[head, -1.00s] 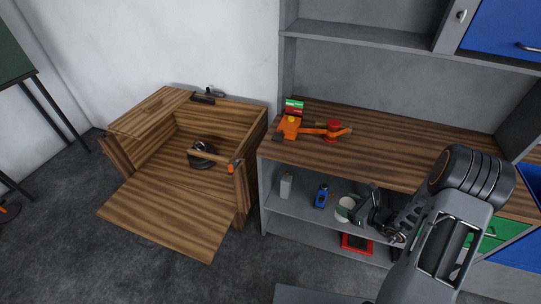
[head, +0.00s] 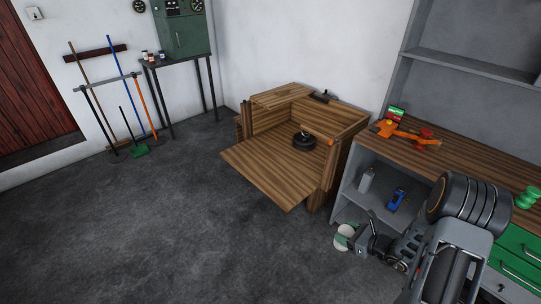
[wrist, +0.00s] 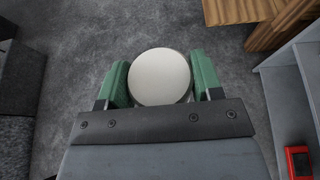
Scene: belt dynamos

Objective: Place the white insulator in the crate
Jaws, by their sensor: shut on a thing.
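The white insulator (head: 341,241) is held in my gripper (head: 350,238), out in front of the grey shelf unit. In the wrist view its round pale top (wrist: 159,76) sits between the two green fingers of my gripper (wrist: 162,82), which are shut on its sides. The wooden crate (head: 262,172) stands on the floor against the wall, farther back and to the left of the insulator. Its front panel is folded down and its top is open at the front. A dark round object (head: 303,141) lies inside. A wooden edge, probably the crate's (wrist: 235,11), shows at the wrist view's upper right.
The shelf unit (head: 378,165) is just right of the crate, with an orange tool (head: 391,129) on top. A grey bottle (head: 366,180) and a blue item (head: 396,199) stand on its shelf. The floor (head: 190,220) left of the crate is clear.

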